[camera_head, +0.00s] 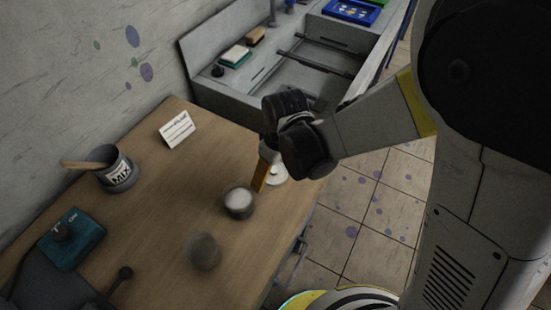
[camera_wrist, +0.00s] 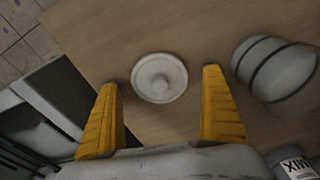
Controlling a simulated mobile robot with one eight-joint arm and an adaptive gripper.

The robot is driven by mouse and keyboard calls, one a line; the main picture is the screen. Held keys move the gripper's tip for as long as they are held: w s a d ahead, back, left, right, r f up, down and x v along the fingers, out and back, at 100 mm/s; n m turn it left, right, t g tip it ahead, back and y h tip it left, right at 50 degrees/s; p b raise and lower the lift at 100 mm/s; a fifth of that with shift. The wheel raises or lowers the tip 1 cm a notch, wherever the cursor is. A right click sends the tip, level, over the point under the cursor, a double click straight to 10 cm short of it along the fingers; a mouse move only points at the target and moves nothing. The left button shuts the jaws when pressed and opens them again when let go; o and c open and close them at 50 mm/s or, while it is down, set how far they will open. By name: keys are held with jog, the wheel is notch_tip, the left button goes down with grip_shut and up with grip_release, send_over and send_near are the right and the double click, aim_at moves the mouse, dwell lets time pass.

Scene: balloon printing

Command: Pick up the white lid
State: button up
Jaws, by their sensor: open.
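In the head view the lid (camera_head: 277,174) shows near the table's right edge, partly hidden behind my gripper (camera_head: 264,177). My gripper is open, points down at the lid and holds nothing. I cannot tell the exact height of the fingertips above the table.
A grey jar with a pale top (camera_head: 239,202) stands close by; it shows in the wrist view (camera_wrist: 272,68) at right. Another grey round object (camera_head: 204,251), a MIX pot (camera_head: 118,172), a card (camera_head: 178,130) and a teal box (camera_head: 72,239) are on the table (camera_head: 165,215).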

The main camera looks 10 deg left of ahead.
jog(key=shift+r, duration=0.1)
jog(key=c, duration=0.9)
